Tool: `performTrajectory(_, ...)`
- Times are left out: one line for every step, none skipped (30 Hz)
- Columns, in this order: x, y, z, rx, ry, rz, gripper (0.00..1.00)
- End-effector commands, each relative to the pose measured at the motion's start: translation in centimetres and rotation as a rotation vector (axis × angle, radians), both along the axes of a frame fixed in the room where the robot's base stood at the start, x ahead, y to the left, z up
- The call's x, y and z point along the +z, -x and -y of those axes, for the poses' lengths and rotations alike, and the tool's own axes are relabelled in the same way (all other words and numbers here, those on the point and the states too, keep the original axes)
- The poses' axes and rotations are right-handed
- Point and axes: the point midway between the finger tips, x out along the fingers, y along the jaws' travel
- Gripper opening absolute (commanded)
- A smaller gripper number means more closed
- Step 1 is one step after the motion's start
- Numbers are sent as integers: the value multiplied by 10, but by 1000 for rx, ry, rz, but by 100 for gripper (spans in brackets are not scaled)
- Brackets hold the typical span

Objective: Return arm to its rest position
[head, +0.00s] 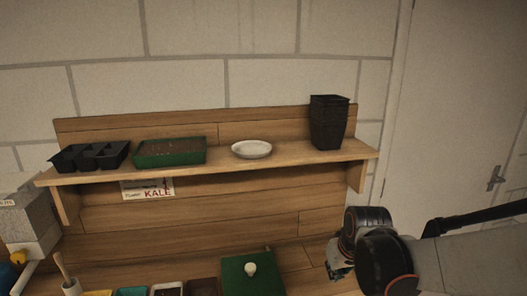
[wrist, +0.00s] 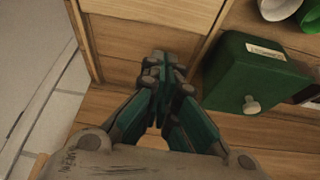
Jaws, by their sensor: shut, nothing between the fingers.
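My gripper (wrist: 160,75) is shut and empty in the wrist view, its fingertips together above the wooden bench beside a green box with a white knob (wrist: 250,78). In the head view my arm comes in from the right, and its end is folded down at the lower right, in front of the shelf's right end. The fingers are mostly hidden there. The green box also shows in the head view (head: 236,275), to the left of my arm.
A wooden shelf (head: 290,160) holds black cell trays (head: 90,156), a green soil tray (head: 170,151), a white saucer (head: 251,149) and stacked black pots (head: 328,123). A KALE sign (head: 148,189) hangs below. Small containers line the bench front. A door (head: 460,100) is at right.

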Motion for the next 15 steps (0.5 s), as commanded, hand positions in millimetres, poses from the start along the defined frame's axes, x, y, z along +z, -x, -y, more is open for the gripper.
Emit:
performTrajectory(10,11,1,-8,-1,11,0)
performTrajectory(15,16,1,-13,-1,18,0)
performTrajectory(22,24,2,-18,-1,26,0)
performTrajectory(27,29,2,-24,-2,33,0)
performTrajectory(32,35,2,-28,-2,41,0)
performTrajectory(38,43,3,-35,-3,50,0)
performTrajectory(42,49,3,-41,-3,57,0)
performTrajectory(46,55,4,-44,-3,64,0)
performTrajectory(51,62,4,-51,-4,74,0)
performTrajectory(54,69,5,-56,-4,80,0)
performTrajectory(57,75,5,-61,-5,87,0)
performTrajectory(61,83,5,-67,-7,96,0)
performTrajectory(64,89,6,-72,-8,104,0)
performTrajectory(66,95,6,-76,-9,110,0)
performTrajectory(69,103,7,-82,-9,119,0)
